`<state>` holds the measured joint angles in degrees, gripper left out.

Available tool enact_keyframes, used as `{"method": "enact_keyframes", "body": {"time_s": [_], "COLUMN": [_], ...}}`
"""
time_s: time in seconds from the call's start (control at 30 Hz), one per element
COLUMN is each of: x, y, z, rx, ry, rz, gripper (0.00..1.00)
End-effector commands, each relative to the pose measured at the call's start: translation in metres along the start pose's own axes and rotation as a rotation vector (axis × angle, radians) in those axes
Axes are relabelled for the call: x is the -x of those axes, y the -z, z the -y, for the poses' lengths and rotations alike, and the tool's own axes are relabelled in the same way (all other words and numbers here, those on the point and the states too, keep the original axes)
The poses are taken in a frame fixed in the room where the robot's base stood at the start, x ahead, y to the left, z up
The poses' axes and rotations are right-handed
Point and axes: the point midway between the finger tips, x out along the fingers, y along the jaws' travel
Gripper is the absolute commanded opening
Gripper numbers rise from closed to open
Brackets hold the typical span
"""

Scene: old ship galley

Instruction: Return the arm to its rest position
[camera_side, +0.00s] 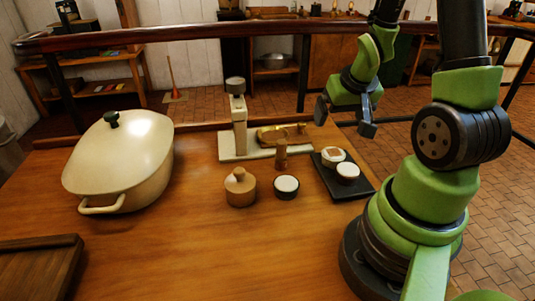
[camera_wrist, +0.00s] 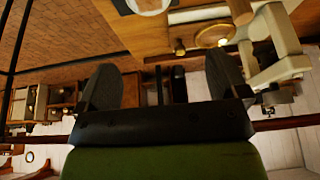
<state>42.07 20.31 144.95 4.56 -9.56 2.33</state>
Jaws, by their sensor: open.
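My gripper (camera_side: 345,118) is open and empty, raised above the far right part of the wooden table (camera_side: 180,255) near the rail. It is apart from everything on the table. In the wrist view, my gripper's two dark fingers (camera_wrist: 162,85) stand wide apart with nothing between them. My green and black arm rises from its base at the right of the side view.
A cream lidded pot (camera_side: 125,160) stands at left. A cream stand with a brass dish (camera_side: 272,135), a wooden jar (camera_side: 240,188), a small dark cup (camera_side: 286,187) and a black tray (camera_side: 328,180) with two white-topped pieces are near my gripper. A wooden rail (camera_side: 200,32) runs behind.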

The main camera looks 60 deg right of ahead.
Motion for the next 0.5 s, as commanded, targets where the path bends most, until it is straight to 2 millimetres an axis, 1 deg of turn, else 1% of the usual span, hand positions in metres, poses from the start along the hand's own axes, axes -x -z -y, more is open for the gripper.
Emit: {"method": "enact_keyframes", "body": {"time_s": [0.03,0.07,0.13,0.23,0.33,0.4,0.5], "x": [0.01,0.017,0.039,0.077,0.115,0.141,0.174], "y": [0.005,0.007,0.01,0.006,-0.006,-0.02,-0.043], "z": [0.009,0.015,0.034,0.062,0.087,0.099,0.111], "rx": [0.016,0.025,0.052,0.096,0.14,0.172,0.216], "ry": [0.015,0.027,0.063,0.136,0.223,0.288,0.381], "rz": [-0.019,-0.027,-0.049,-0.075,-0.09,-0.095,-0.09], "gripper": [0.92,0.92,0.92,0.92,0.92,0.92,0.92]}}
